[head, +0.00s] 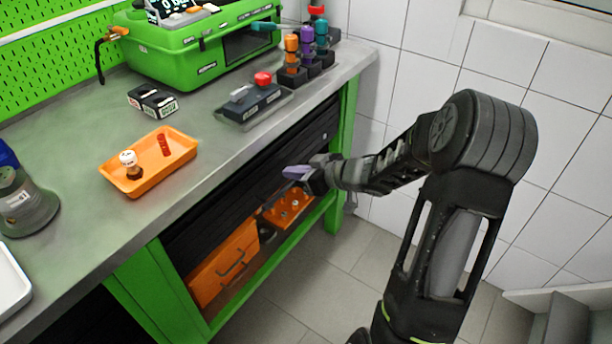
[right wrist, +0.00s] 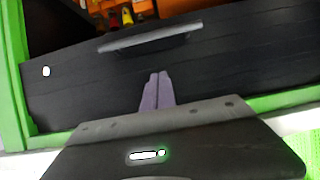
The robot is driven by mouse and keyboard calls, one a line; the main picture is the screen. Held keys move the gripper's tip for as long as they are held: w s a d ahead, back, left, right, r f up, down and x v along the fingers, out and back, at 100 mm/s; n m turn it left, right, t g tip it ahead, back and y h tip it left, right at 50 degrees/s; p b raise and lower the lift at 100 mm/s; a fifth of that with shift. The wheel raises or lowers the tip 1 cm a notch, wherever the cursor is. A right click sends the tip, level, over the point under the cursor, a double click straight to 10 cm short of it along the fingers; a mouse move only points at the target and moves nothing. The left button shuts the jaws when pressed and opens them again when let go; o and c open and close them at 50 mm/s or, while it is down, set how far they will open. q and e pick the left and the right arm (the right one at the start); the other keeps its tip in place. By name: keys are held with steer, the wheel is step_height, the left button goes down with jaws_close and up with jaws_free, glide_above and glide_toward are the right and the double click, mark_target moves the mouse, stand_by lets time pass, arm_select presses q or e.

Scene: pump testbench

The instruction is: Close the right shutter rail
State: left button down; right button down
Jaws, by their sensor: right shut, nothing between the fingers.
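The dark shutter (head: 220,200) spans the front of the bench below the worktop. It covers the upper part of the opening, and orange bins show below its lower edge. In the right wrist view the shutter (right wrist: 230,75) appears as a dark panel with a grey bar handle (right wrist: 150,37) near its edge. My right gripper (head: 295,171) is in front of the shutter towards its right end. Its purple fingers (right wrist: 157,90) are shut and empty, pointing towards the handle with a gap between in the picture. I cannot tell whether they touch the panel. My left gripper is out of view.
A green bench frame post (head: 345,150) stands right of the shutter. Orange bins (head: 222,268) sit in the opening. On the worktop (head: 75,130) are an orange tray (head: 185,150), a switch box (head: 250,103) and a green case (head: 190,50). The tiled floor (head: 315,285) in front is clear.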

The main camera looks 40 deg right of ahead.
mark_target(288, 185)
steer(key=x, duration=0.3)
steer(key=shift+w+a+f+b, duration=0.15)
steer(key=shift+w+f+b, duration=0.1)
steer(key=shift+b, duration=0.1)
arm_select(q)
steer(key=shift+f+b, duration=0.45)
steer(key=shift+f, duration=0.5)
arm_select(e)
steer(key=shift+s+f, duration=0.25)
steer(key=shift+f, duration=0.65)
steer(key=shift+s+f, duration=0.3)
steer(key=shift+f, duration=0.55)
